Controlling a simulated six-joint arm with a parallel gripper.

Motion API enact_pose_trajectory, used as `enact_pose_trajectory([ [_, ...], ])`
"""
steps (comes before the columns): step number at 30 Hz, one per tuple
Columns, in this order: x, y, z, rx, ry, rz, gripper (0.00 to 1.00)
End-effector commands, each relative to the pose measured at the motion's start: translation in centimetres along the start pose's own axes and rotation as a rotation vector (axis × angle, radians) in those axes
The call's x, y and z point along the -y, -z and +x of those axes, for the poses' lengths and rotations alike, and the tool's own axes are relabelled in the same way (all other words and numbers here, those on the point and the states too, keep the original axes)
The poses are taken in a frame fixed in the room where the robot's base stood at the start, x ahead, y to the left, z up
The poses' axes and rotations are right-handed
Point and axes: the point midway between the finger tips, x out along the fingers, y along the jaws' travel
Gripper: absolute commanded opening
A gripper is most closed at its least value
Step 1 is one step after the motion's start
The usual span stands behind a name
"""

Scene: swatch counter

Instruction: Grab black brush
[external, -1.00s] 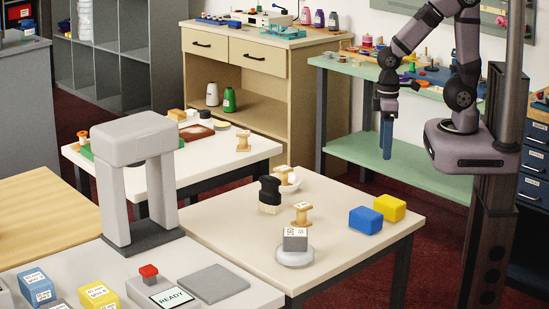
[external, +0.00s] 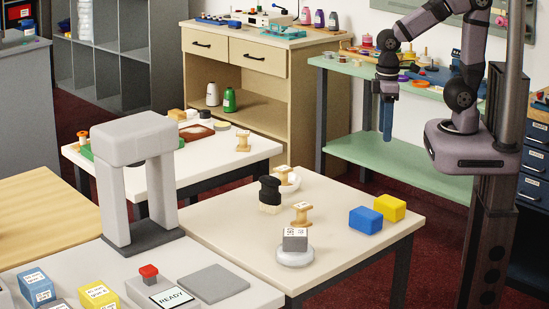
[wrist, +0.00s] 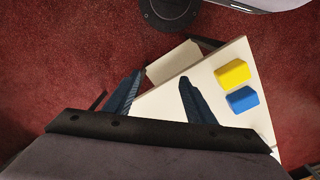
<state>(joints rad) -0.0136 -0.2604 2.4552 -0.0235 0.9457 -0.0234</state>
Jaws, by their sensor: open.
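A short, upright object with a black top and a pale lower part (external: 269,194) stands on the near white table in the external view; it looks like the black brush.
A yellow block (external: 390,207) and a blue block (external: 366,220) sit on the near table's right side. A green shelf table (external: 400,165) stands behind my gripper.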

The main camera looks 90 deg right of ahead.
Motion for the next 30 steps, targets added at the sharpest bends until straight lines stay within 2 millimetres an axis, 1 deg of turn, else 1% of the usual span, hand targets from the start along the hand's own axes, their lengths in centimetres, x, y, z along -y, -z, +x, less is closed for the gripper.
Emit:
enact_pose_trajectory([
  [1, 0.0, 0.5, 0.9, 0.013, -0.024, -0.068, 0.5],
  [5, -0.4, 2.0, 1.4, 0.028, -0.095, -0.25, 0.5],
  [8, -0.6, 3.5, 1.8, 0.045, -0.159, -0.409, 0.5],
  [11, -0.7, 5.6, 2.3, 0.068, -0.243, -0.607, 0.5],
  [14, -0.3, 8.6, 2.8, 0.098, -0.352, -0.844, 0.5],
  [16, 0.5, 11.3, 3.1, 0.128, -0.453, -1.045, 0.5],
  [17, 1.1, 12.7, 3.3, 0.143, -0.505, -1.141, 0.5],
  [18, 2.2, 14.8, 3.4, 0.167, -0.586, -1.28, 0.5],
  [20, 4.3, 18.0, 3.4, 0.21, -0.718, -1.481, 0.5],
  [21, 6.0, 19.9, 3.2, 0.24, -0.807, -1.602, 0.5],
  [23, 8.6, 22.2, 2.7, 0.283, -0.933, -1.75, 0.5],
  [24, 10.2, 23.5, 2.4, 0.311, -1.011, -1.83, 0.5],
  [27, 14.3, 25.8, 1.5, 0.374, -1.184, -1.981, 0.5],
  [30, 17.7, 27.1, 0.8, 0.426, -1.324, -2.077, 0.5],
])
